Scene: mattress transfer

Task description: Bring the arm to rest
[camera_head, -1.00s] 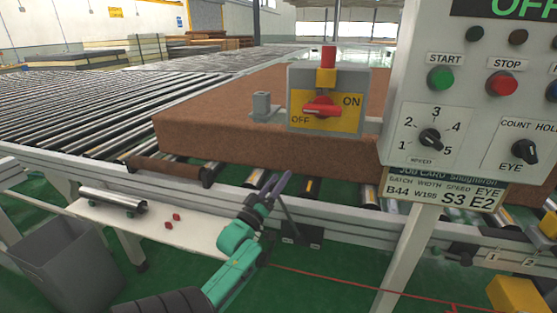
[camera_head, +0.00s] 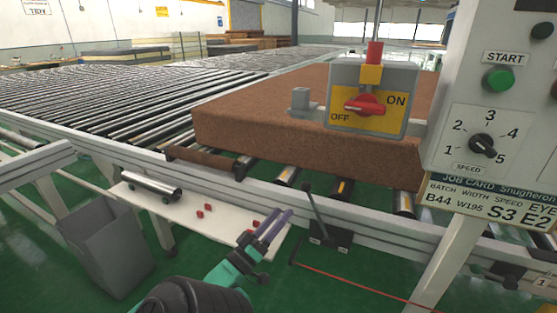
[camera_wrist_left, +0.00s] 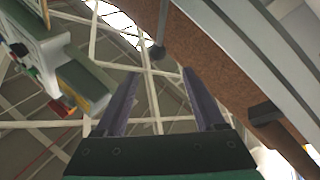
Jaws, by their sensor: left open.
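My left gripper (camera_head: 268,229) is open, its two purple fingers pointing up and to the right in the head view. It is in front of the conveyor's near rail, by the right end of a white shelf (camera_head: 195,212). In the left wrist view the two fingers (camera_wrist_left: 159,72) stand apart with nothing between them. My right gripper is not in view. A brown mattress (camera_head: 300,148) lies on the conveyor rollers, beyond the gripper and apart from it.
A dark lever (camera_head: 314,208) stands just right of the gripper. A grey bin (camera_head: 105,245) is at the lower left. A switch box (camera_head: 372,97) with a red knob and a control panel (camera_head: 490,110) stand at the right. A metal roller (camera_head: 150,184) and small red pieces lie on the shelf.

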